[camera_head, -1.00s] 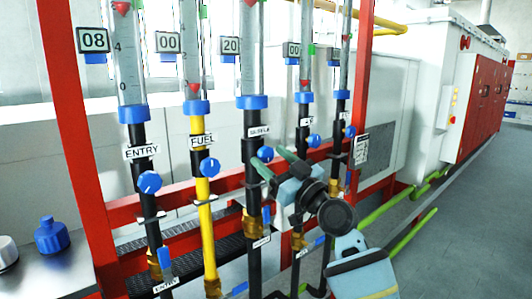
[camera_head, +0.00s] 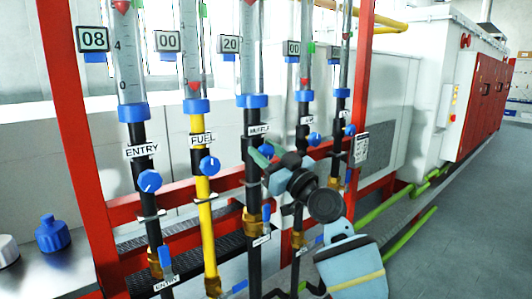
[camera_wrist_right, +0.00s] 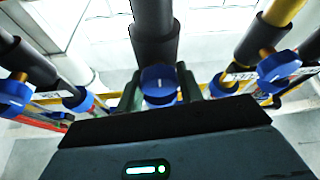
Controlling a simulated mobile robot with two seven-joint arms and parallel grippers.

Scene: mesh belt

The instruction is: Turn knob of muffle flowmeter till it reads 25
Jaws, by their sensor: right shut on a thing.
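The muffle flowmeter is the middle tube, with a MUFFLE label (camera_head: 258,130) and a blue collar (camera_head: 252,101). Its display (camera_head: 230,45) reads 20. My right gripper (camera_head: 261,154) is at the muffle knob, just below the label, and largely hides it in the head view. In the right wrist view the blue muffle knob (camera_wrist_right: 159,84) sits between the two fingers of my right gripper (camera_wrist_right: 159,92), with its white pointer mark visible. The gripper is shut on it. My left gripper is not in view.
The ENTRY knob (camera_head: 149,181) and FUEL knob (camera_head: 209,166) are on the left. Another blue knob (camera_head: 314,139) is close on the right. A red frame post (camera_head: 75,140) stands at the left.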

